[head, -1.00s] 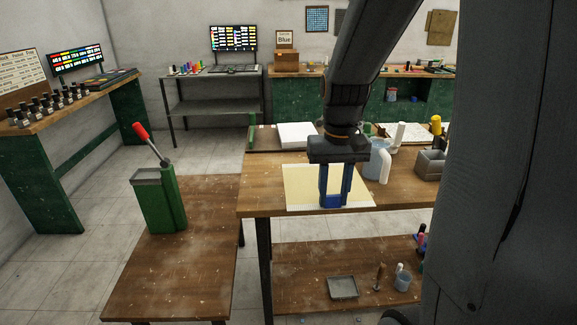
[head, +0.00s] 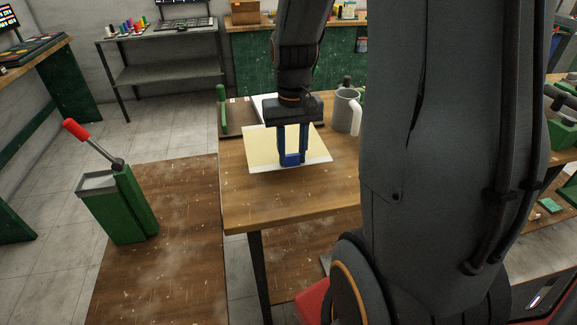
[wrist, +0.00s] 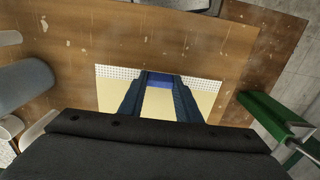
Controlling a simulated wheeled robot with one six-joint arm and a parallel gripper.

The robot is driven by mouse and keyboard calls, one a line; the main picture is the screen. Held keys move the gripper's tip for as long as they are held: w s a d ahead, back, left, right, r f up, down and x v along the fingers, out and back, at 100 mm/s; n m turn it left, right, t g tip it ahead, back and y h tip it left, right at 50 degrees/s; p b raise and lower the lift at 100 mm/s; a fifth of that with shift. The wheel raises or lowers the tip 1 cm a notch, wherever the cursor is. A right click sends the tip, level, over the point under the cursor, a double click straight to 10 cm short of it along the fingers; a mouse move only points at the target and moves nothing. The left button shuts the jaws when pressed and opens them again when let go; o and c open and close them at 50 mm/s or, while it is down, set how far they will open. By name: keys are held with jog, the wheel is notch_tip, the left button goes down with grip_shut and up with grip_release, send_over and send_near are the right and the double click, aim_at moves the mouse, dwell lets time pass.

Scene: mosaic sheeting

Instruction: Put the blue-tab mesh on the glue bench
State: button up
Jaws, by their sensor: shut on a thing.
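The mesh (head: 262,150) is a pale yellow sheet with white gridded edges. It is over the wooden bench (head: 255,205) in the head view. I cannot tell whether it touches the bench top or hangs just above it. My gripper (head: 291,160) points down and is shut on the sheet's blue tab (head: 291,159) at the near edge. In the wrist view, the blue tab (wrist: 159,81) sits between the fingertips, with the yellow sheet (wrist: 205,100) showing around the fingers.
A grey jug (head: 344,112) stands right of the sheet. The bench's near part is clear.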

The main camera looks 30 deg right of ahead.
aim_at(292, 165)
jog(key=shift+a+f+p, duration=0.1)
jog(key=shift+f+p, duration=0.45)
jog(key=shift+f, duration=2.6)
jog(key=shift+f, duration=0.15)
jog(key=o, duration=1)
notch_tip(292, 165, up, 12)
jog(key=shift+b, duration=1.25)
jog(key=s+a+f+n, duration=0.1)
jog(key=s+a+f, duration=0.1)
jog(key=a, duration=0.1)
jog(key=s+a+f+n+t, duration=0.1)
jog(key=s+a+f, duration=0.1)
jog(key=a, duration=0.2)
jog(key=s+a+f+n, duration=0.1)
jog(key=s+a+f, duration=0.1)
jog(key=a+f, duration=0.1)
jog(key=shift+s+a, duration=0.35)
jog(key=shift+s, duration=0.05)
